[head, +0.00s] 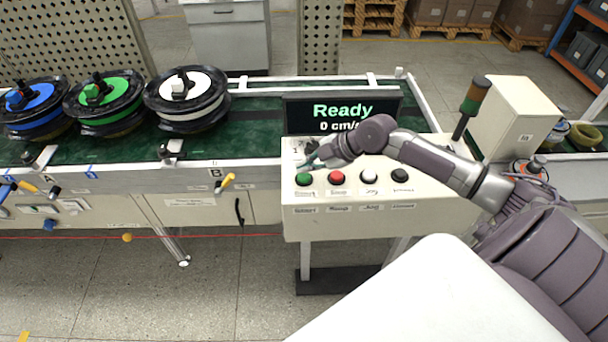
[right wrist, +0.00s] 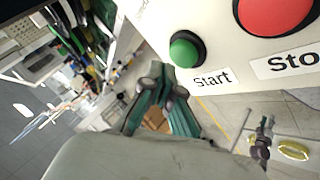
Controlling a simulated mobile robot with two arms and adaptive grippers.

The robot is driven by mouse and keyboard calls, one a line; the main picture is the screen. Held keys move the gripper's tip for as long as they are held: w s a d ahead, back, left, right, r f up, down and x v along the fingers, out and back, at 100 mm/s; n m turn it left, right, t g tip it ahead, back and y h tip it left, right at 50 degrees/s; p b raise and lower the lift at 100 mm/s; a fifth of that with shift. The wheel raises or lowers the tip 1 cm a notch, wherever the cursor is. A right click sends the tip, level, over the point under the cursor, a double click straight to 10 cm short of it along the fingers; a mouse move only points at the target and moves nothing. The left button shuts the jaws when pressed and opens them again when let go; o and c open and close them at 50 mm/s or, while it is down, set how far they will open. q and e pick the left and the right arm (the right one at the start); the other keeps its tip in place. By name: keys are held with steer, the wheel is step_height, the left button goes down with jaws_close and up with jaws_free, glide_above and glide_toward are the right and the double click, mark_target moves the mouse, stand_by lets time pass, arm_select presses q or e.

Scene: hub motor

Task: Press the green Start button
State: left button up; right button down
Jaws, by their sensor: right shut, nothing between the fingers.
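The green Start button (head: 304,179) is at the left end of a row of buttons on a pale control box (head: 330,222). In the right wrist view the green button (right wrist: 186,50) sits above its "Start" label, just beyond my fingertips. My right gripper (head: 308,161) reaches in from the right over the box, close behind the button in the head view. It is shut and empty; its fingers (right wrist: 163,90) come together just below the button in the wrist view. A gap shows between them and the button. My left gripper is not in view.
A red button (head: 336,178), a white button (head: 369,175) and a black button (head: 400,175) stand in the same row. A display (head: 342,112) behind reads "Ready". A signal lamp (head: 472,100) stands to the right. Wheel hubs (head: 187,97) rest on the conveyor to the left.

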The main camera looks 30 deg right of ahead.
mark_target(306, 176)
stand_by(0.8)
steer(key=shift+f+b, duration=0.4)
steer(key=shift+f, duration=0.05)
steer(key=shift+f+b, duration=0.45)
steer(key=shift+f, duration=0.1)
stand_by(0.9)
steer(key=shift+r, duration=0.1)
steer(key=shift+r+p, duration=0.65)
steer(key=shift+r, duration=0.25)
steer(key=shift+r+p, duration=1.9)
steer(key=shift+r, duration=0.65)
